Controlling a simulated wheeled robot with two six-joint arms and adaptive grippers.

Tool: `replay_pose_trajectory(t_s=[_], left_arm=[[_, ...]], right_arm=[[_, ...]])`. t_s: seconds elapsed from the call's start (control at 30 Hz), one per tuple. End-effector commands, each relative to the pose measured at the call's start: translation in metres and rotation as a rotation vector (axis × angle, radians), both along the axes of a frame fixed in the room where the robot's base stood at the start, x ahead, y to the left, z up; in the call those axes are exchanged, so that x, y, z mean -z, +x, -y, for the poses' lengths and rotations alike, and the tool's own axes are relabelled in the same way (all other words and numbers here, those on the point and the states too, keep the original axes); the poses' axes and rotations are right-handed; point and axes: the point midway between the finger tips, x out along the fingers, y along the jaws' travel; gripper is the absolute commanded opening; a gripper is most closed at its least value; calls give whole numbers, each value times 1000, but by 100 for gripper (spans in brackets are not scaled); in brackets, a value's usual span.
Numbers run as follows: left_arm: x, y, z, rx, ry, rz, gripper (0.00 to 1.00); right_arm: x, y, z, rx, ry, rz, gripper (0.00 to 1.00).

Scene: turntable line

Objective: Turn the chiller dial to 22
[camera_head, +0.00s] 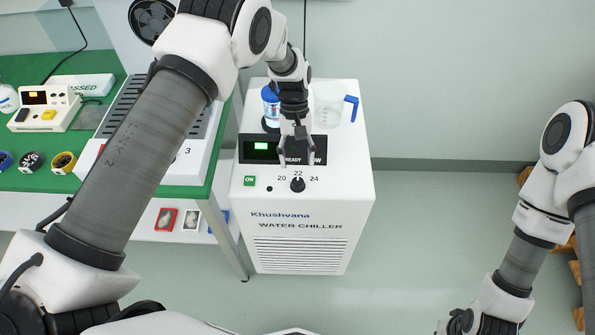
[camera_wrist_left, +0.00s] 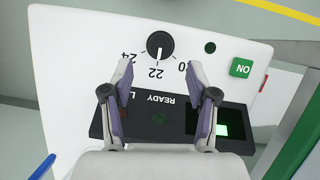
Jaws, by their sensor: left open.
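The black chiller dial (camera_head: 297,185) is on the sloping front panel of the white water chiller (camera_head: 345,185), with 20, 22 and 24 printed around it. In the left wrist view the dial (camera_wrist_left: 160,45) appears upside down, and its white pointer line points toward the 22 mark. My left gripper (camera_head: 297,158) is open and empty above the panel, over the display strip. In the left wrist view the fingertips of my left gripper (camera_wrist_left: 160,70) are apart, short of the dial and not touching it. My right gripper (camera_head: 460,322) is partly cut off at the bottom edge.
A green ON button (camera_head: 250,181) and a display (camera_head: 260,148) are on the panel. A blue-capped bottle (camera_head: 270,105) and a clear container (camera_head: 328,105) stand on the chiller's top. A green bench (camera_head: 30,182) with devices and tape rolls is on the left.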

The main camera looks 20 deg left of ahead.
Motion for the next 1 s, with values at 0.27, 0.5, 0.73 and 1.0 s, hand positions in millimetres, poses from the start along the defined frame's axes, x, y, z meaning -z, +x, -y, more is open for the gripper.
replay_pose_trajectory(t_s=[0.27, 0.5, 0.73, 1.0], left_arm=[[-54, 21, -9, 1, 0, 2, 59], [-60, 23, -10, 0, 0, -1, 59], [-60, 23, -10, 0, 0, 0, 59], [-12, -22, -20, -20, -4, -140, 59]], right_arm=[[0, 0, 0, 0, 0, 0, 0], [0, 0, 0, 0, 0, 0, 0], [0, 0, 0, 0, 0, 0, 0], [0, 0, 0, 0, 0, 0, 0]])
